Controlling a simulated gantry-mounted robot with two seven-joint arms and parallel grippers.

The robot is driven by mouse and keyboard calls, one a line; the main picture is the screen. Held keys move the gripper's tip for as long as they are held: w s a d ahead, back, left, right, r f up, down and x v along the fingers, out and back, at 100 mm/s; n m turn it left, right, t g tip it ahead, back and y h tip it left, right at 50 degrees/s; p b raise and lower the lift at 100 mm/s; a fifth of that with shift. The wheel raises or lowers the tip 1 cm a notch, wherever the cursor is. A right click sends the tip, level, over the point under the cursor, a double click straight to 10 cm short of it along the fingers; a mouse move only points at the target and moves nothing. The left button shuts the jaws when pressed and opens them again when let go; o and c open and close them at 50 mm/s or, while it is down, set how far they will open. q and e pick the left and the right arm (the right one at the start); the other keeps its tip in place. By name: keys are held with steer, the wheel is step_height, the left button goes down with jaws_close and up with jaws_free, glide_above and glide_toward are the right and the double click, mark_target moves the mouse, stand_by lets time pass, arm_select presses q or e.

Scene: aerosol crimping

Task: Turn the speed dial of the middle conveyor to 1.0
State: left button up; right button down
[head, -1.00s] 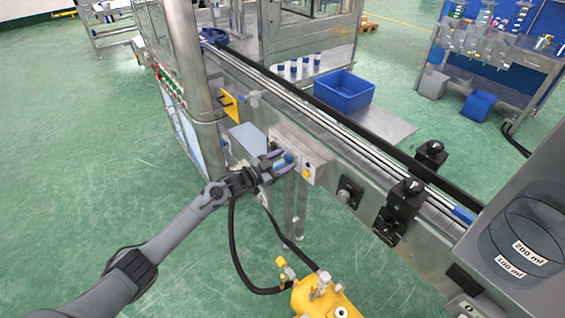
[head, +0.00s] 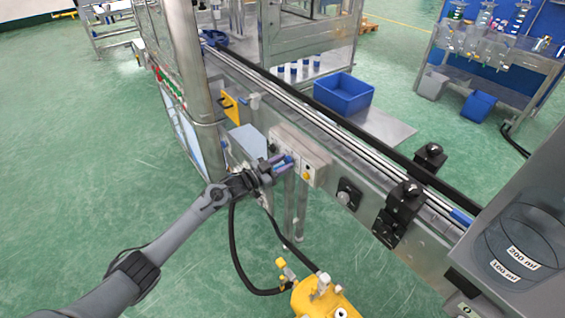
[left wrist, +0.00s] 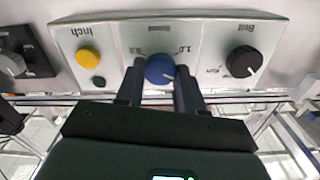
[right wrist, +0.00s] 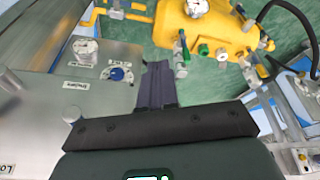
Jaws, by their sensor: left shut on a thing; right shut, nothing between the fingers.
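The blue speed dial (left wrist: 160,70) sits in the middle of an upside-down control panel (left wrist: 123,42) in the left wrist view. Small numbers, one reading 1.0, are printed beside it, and a pale mark shows on its face. My left gripper (left wrist: 160,85) is shut on the dial, one finger on each side. In the head view my left gripper (head: 279,163) is at the control box (head: 312,160) on the conveyor's (head: 370,178) near side. My right gripper (right wrist: 158,85) is shut and empty, beside a metal panel with another blue knob (right wrist: 118,74).
A black Belt knob (left wrist: 243,61) and a yellow Inch button (left wrist: 88,54) flank the dial. Black sensor blocks (head: 400,210) stand along the conveyor. A yellow compressor (head: 325,298) with hoses is below. A blue bin (head: 344,92) stands behind the conveyor.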

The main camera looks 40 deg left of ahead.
arm_select(q)
steer(key=shift+r+n+p, duration=0.2)
steer(key=shift+n+p, duration=0.75)
steer(key=shift+n, duration=0.15)
steer(key=n+p, duration=0.1)
steer(key=n, duration=0.1)
steer(key=shift+n+p, duration=0.35)
steer(key=shift+n, duration=0.05)
steer(key=n+p, duration=0.1)
steer(key=n, duration=0.2)
steer(key=shift+f, duration=0.1)
steer(key=shift+n+p, duration=0.65)
steer(key=shift+n, duration=0.65)
steer(key=shift+f, duration=0.1)
steer(key=o, duration=1)
steer(key=shift+o, duration=0.2)
steer(key=shift+s, duration=0.1)
